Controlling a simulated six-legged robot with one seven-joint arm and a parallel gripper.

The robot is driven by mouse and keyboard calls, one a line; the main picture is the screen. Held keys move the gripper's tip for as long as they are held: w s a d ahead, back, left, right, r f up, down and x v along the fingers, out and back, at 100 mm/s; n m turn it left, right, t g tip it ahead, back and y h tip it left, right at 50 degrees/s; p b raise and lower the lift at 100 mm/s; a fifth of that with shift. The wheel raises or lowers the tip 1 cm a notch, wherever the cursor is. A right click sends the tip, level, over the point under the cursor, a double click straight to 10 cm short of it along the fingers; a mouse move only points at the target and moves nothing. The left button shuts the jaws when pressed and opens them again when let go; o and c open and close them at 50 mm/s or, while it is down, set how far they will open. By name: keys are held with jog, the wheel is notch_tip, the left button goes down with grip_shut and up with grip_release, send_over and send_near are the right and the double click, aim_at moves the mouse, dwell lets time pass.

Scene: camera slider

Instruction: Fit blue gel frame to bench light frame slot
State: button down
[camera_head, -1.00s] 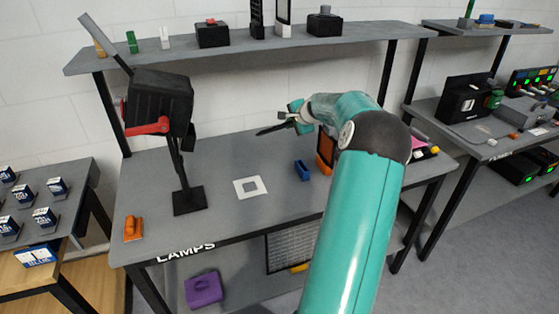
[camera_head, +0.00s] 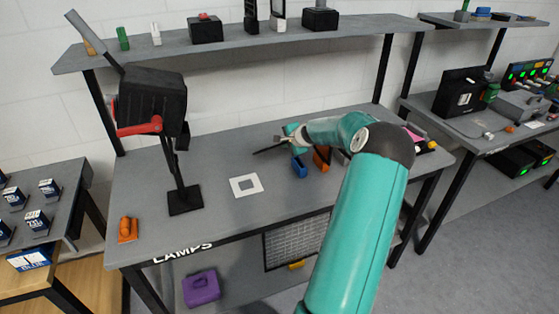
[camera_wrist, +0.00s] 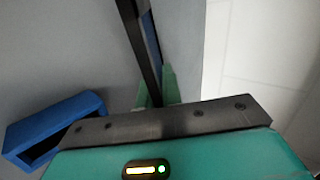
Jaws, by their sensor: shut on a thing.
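The gel frame (camera_head: 268,149) shows as a thin dark sliver, nearly edge-on, left of my gripper (camera_head: 290,138) in the head view. In the wrist view, my gripper's green fingers (camera_wrist: 156,92) are shut on the frame (camera_wrist: 138,40), which has a black edge and a narrow blue-grey face. The frame is held above the bench, right of the bench light (camera_head: 150,103) and apart from it. The light is a black box on a stand with a red handle (camera_head: 138,127). I cannot make out its frame slot.
A blue holder (camera_head: 299,168) and an orange one (camera_head: 321,158) stand on the bench (camera_head: 215,165) below my gripper; the blue holder also shows in the wrist view (camera_wrist: 55,122). An upper shelf (camera_head: 240,46) runs behind.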

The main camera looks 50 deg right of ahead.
jog(key=shift+w+f, duration=0.1)
jog(key=shift+f, duration=0.65)
jog(key=c, duration=1.7)
grip_release()
jog(key=shift+c, duration=0.2)
jog(key=v, duration=0.8)
jog(key=shift+r, duration=0.15)
